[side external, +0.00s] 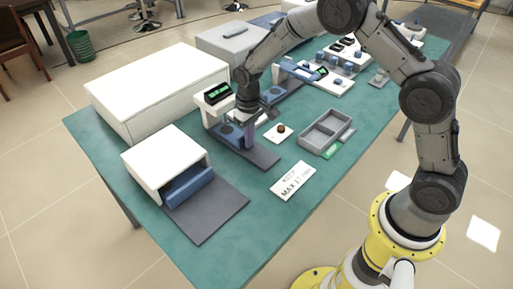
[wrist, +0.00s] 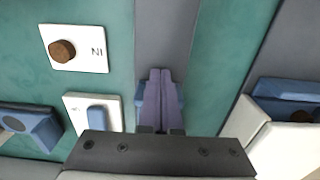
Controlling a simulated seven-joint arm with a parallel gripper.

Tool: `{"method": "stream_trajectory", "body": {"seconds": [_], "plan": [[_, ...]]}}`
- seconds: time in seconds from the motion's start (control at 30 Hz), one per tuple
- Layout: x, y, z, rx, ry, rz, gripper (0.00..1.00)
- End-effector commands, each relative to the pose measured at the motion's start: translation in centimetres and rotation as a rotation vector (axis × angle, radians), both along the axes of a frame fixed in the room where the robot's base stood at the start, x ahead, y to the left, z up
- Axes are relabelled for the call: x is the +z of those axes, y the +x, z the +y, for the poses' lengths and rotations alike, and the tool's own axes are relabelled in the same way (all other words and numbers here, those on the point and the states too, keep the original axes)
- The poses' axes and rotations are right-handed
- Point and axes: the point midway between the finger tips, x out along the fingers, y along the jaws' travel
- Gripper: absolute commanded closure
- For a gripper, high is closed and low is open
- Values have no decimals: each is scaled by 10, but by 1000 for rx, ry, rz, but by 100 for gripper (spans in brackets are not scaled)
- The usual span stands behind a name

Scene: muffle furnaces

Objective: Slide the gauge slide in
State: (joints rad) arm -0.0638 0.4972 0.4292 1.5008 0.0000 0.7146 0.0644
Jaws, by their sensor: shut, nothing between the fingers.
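My gripper (side external: 248,143) points down over the strip, just in front of the slide. In the wrist view, my two purple fingers (wrist: 160,98) are together with nothing between them. Blue edges of the slide (wrist: 141,93) show on both sides of the fingers, which hide its middle. I cannot tell whether the fingers touch it. The bare grey strip (wrist: 165,30) runs on beyond them.
A white furnace (side external: 165,154) with a blue front stands left. A white card (side external: 268,136) with a brown cylinder (side external: 281,129), a grey divided tray (side external: 327,131) and a "MAX 17 mm" sign (side external: 292,181) lie right. Another gauge (side external: 319,73) stands behind.

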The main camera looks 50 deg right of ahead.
Motion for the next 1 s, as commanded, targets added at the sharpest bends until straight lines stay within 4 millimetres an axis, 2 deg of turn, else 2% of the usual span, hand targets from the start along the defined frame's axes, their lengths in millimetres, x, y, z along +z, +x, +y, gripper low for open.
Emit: {"method": "stream_trajectory", "body": {"seconds": [0.37,1.0], "plan": [[3,-8,0,0,0,-1,100],[49,-7,0,0,0,-2,100]]}}
